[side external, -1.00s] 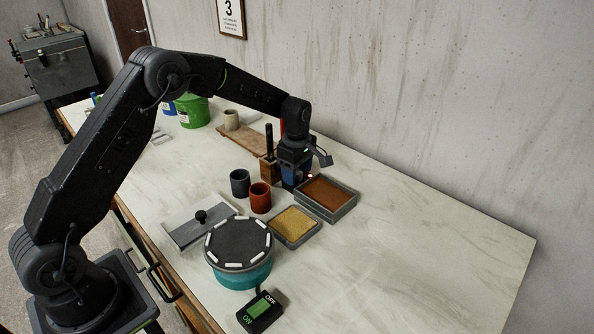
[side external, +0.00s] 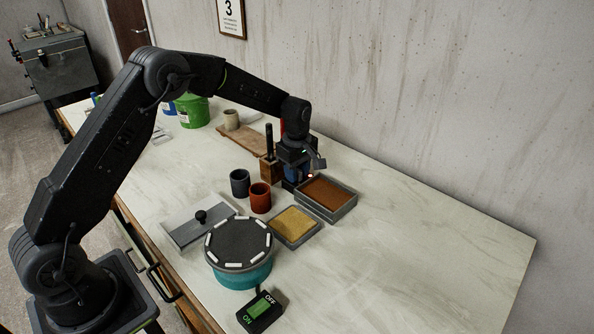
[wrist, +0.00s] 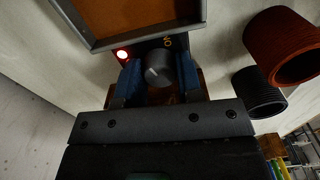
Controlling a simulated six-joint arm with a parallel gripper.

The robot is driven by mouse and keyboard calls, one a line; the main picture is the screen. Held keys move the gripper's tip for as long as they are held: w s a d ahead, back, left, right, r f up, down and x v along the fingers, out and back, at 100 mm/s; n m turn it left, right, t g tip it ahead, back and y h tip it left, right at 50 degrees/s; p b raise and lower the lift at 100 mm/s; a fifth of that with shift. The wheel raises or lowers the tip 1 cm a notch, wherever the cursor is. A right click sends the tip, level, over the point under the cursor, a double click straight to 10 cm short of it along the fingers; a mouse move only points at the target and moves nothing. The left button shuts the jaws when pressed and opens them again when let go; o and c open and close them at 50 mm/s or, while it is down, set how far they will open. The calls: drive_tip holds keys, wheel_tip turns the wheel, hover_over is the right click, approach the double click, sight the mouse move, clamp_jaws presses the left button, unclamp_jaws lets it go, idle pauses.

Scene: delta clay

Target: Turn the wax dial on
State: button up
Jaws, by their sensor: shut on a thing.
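The grey round wax dial (wrist: 158,66) sits on the front of the wax tray unit in the wrist view, just below the tray's edge. My gripper (wrist: 159,76) has its two blue fingers on either side of it and is shut on it. The wax tray (side external: 346,209) is a grey box holding a brown-orange slab. In the side view my gripper (side external: 295,182) points down at the tray's far left end and hides the dial there. A bright red-white lamp (wrist: 122,54) glows beside the dial.
A red cup (side external: 260,198) and a dark cup (side external: 240,184) stand close to my gripper. A tool block (side external: 268,171) stands right behind it. A tan-filled tray (side external: 295,226), a round turntable (side external: 238,243) and an ON/OFF switch (side external: 261,311) lie nearer. The right of the table is clear.

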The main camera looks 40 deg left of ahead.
drive_tip(key=shift+m, duration=1.2)
drive_tip(key=o, duration=0.9)
wheel_tip(320, 180, up, 14)
drive_tip(key=shift+f, duration=0.1)
